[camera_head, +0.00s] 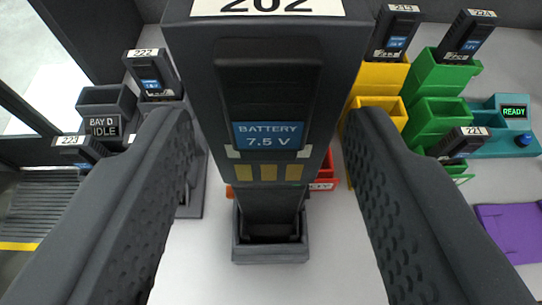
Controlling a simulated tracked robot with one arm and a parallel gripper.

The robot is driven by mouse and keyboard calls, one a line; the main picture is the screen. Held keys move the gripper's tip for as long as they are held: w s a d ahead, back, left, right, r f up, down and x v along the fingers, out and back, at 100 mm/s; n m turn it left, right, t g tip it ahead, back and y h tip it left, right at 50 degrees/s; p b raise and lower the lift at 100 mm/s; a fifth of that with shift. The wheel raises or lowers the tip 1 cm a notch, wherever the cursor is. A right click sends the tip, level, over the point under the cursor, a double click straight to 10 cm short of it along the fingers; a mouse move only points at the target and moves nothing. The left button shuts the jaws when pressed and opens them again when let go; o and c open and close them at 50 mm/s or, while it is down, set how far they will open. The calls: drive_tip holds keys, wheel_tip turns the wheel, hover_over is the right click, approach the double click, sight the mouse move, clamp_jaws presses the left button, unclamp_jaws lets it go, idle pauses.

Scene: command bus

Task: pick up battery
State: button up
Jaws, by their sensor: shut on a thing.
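A dark grey battery (268,95) numbered 202, with a blue "BATTERY 7.5 V" label and gold contacts, fills the middle of the view. My gripper (268,125) has one finger on each side of it and is shut on the battery. Its narrow lower end points down at a dark grey open socket (270,254) below. I cannot tell whether that end is inside the socket or above it.
Other batteries stand close by: 222 (150,72) and 223 (80,148) at left, 213 (396,35) over yellow holders (380,76), and others by green holders (440,78). A teal READY station (485,118) and purple tray (510,228) are right.

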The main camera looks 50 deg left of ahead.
wheel_tip(320, 180, up, 11)
drive_tip(key=p, duration=0.7)
drive_tip(key=shift+d, duration=0.1)
idle(0.5)
